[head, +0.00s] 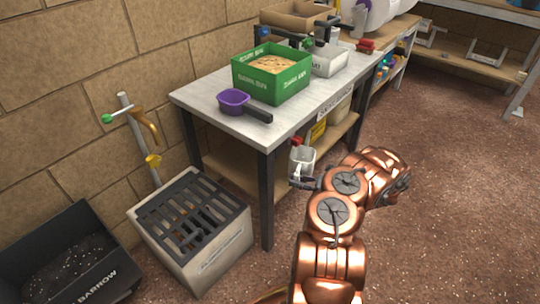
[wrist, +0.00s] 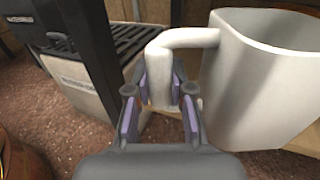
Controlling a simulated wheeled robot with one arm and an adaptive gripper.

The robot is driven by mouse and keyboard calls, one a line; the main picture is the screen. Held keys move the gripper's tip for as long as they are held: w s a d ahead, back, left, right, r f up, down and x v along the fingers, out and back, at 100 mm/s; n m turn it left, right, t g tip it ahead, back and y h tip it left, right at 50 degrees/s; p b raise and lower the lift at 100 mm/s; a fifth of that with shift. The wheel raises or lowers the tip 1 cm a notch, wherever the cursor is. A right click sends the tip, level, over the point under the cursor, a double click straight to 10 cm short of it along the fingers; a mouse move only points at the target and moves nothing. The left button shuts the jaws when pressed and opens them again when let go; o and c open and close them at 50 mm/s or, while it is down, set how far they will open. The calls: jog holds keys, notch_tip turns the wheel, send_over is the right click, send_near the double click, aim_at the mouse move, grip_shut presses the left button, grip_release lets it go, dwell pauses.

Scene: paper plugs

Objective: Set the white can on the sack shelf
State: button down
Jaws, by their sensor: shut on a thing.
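The white can (head: 303,160) is a square-sided, open-topped can with a looped handle. It is in front of the bench's right part, by the lower shelf. In the wrist view the can (wrist: 262,85) fills the right side, upright. My gripper (wrist: 160,92) is shut on the can's handle, with the pads on either side of its downward part. In the head view my gripper (head: 303,183) is small and partly hidden by my arm. The wooden lower shelf (head: 346,133) holds a yellow-labelled pack (head: 318,131) and a pale sack (head: 339,112). I cannot tell whether the can touches the shelf.
The bench top (head: 207,92) carries a green box (head: 272,75), a purple scoop (head: 235,101) and a white box (head: 329,62). A dark bench leg (head: 266,200) stands left of the can. A slatted bin (head: 205,250) and black barrow (head: 60,262) are at left. Open floor lies right.

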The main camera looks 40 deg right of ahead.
jog(key=b+x, duration=0.4)
jog(key=x, duration=1.1)
jog(key=shift+w+a, duration=0.15)
jog(key=shift+a, duration=0.1)
jog(key=shift+w+a+f+b, duration=0.1)
jog(key=shift+w+f+b, duration=0.1)
jog(key=shift+f+b, duration=0.5)
jog(key=shift+w+a+f+b, duration=0.2)
jog(key=shift+f+b, duration=0.15)
jog(key=shift+f, duration=0.7)
jog(key=shift+f, duration=0.15)
jog(key=c, duration=1)
grip_release()
jog(key=shift+c, duration=0.2)
jog(key=shift+d+r, duration=0.1)
jog(key=shift+r, duration=0.15)
jog(key=p+v, duration=0.4)
jog(key=v, duration=0.8)
jog(key=shift+s, duration=0.1)
